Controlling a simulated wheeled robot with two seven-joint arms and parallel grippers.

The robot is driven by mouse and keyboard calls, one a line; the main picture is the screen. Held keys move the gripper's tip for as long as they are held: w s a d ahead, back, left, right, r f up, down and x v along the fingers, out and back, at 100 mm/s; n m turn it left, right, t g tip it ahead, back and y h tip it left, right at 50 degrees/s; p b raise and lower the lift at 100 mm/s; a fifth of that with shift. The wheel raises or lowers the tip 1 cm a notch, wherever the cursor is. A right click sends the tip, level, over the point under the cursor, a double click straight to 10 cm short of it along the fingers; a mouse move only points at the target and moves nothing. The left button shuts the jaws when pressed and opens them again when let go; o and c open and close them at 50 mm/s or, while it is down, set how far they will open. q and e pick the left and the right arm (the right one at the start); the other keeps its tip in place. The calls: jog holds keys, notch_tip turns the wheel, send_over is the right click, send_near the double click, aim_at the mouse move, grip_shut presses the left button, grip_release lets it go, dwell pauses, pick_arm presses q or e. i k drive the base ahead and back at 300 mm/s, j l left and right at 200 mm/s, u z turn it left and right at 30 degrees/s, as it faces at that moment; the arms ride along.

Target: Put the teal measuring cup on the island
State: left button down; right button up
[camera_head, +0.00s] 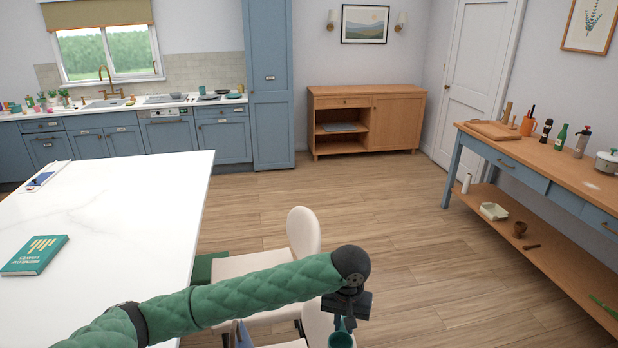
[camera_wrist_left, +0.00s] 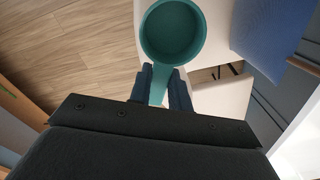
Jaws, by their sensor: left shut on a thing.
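The teal measuring cup (camera_wrist_left: 173,32) is held by its handle between the fingers of my left gripper (camera_wrist_left: 165,85). In the left wrist view its round bowl faces the camera and looks empty. In the head view my left gripper (camera_head: 347,318) is at the bottom, right of the island, and only part of the cup (camera_head: 342,338) shows below it. The island (camera_head: 130,205) has a white marbled top and fills the left of the head view. The gripper is beside the island, over the chairs and floor side. My right gripper is not in view.
A teal book (camera_head: 35,255) and a tablet-like item (camera_head: 42,180) lie on the island's left part; its middle and right are bare. Cream chairs (camera_head: 304,232) stand along its right side. A wooden workbench (camera_head: 560,165) stands at the right, with open floor between.

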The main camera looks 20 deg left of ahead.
aim_at(154, 187)
jog(key=i+l+u, duration=0.25)
jog(key=l, duration=0.85)
jog(key=l+u, duration=0.3)
jog(key=l, duration=0.75)
jog(key=i+l+u, duration=0.2)
jog(key=i+l, duration=0.15)
jog(key=i+l+u, duration=0.2)
jog(key=i+l, duration=0.15)
jog(key=l, duration=0.15)
jog(key=i+l+u, duration=0.15)
jog(key=i+l, duration=0.15)
jog(key=l, duration=0.2)
jog(key=i+l+u, duration=0.35)
jog(key=i+l, duration=0.15)
jog(key=i, duration=0.5)
jog(key=i+l+u, duration=0.4)
jog(key=i+l, duration=0.3)
jog(key=i, duration=0.2)
jog(key=i+l+u, duration=0.35)
jog(key=i+l, duration=0.45)
jog(key=l, duration=0.2)
jog(key=i+l+u, duration=0.15)
jog(key=i, duration=0.25)
jog(key=i+l+u, duration=0.2)
jog(key=i, duration=0.2)
jog(key=i+l+u, duration=0.15)
jog(key=i, duration=0.2)
